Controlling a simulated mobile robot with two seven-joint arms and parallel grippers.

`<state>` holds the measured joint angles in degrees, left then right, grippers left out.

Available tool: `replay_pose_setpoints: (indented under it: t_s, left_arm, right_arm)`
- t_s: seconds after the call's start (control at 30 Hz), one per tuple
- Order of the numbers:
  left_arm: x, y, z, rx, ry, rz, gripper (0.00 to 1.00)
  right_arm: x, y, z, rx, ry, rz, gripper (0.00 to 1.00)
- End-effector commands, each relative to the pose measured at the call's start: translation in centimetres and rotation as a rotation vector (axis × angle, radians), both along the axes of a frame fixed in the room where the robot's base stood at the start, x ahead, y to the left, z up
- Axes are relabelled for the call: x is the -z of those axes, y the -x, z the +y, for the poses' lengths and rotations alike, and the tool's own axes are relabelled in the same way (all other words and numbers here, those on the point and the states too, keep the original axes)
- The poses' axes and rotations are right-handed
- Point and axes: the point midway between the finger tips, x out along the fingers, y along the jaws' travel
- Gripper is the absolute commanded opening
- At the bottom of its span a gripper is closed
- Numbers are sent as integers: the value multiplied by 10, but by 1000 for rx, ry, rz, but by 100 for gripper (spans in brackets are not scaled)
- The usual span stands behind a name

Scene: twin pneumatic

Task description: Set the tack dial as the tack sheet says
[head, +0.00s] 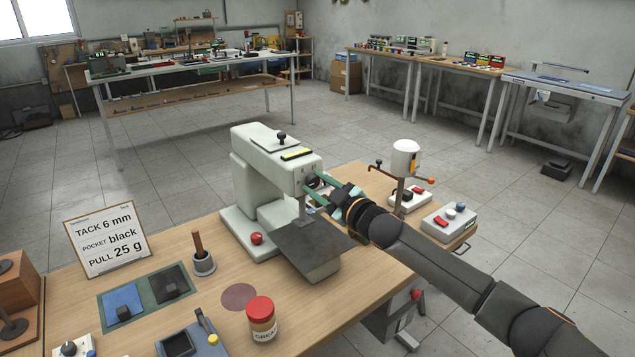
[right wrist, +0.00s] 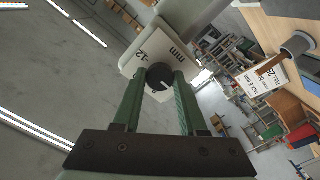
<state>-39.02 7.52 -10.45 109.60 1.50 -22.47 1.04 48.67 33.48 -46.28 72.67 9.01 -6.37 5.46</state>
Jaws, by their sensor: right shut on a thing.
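The tack sheet (head: 105,240) stands at the left of the bench and reads "TACK 6 mm", "POCKET black", "PULL 25 g". The pale grey-green machine (head: 243,185) stands mid-bench, and the tack dial (head: 313,181) is on the end of its head. In the right wrist view the dial (right wrist: 160,77) is a black knob with a light pointer line, on a white plate (right wrist: 157,48) marked "mm" and "12". Other marks are partly hidden. My right gripper (head: 317,190) has its green fingers shut on the dial's sides. My left gripper is out of view.
A grey plate (head: 318,258) juts from the machine's front. A red-lidded jar (head: 262,320), a cup with a wooden handle (head: 203,262) and blue and black pads (head: 123,303) are nearby. A white canister on a stand (head: 405,160) and a box (head: 449,222) are at the right.

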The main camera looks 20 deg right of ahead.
Motion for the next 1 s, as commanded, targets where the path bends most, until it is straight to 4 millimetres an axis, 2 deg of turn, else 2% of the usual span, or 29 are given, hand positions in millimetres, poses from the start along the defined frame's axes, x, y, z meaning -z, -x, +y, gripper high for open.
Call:
replay_pose_setpoints:
  t_s: [0.53,0.57,0.8,1.0]
  left_arm:
    - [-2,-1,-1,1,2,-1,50]
    - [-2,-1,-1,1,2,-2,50]
    - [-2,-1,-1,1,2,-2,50]
    - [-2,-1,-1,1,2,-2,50]
  right_arm:
    - [0,0,0,-1,25,-8,0]
    - [0,0,0,-1,24,-8,45]
    - [0,0,0,0,23,-8,72]
    - [0,0,0,0,22,-8,72]
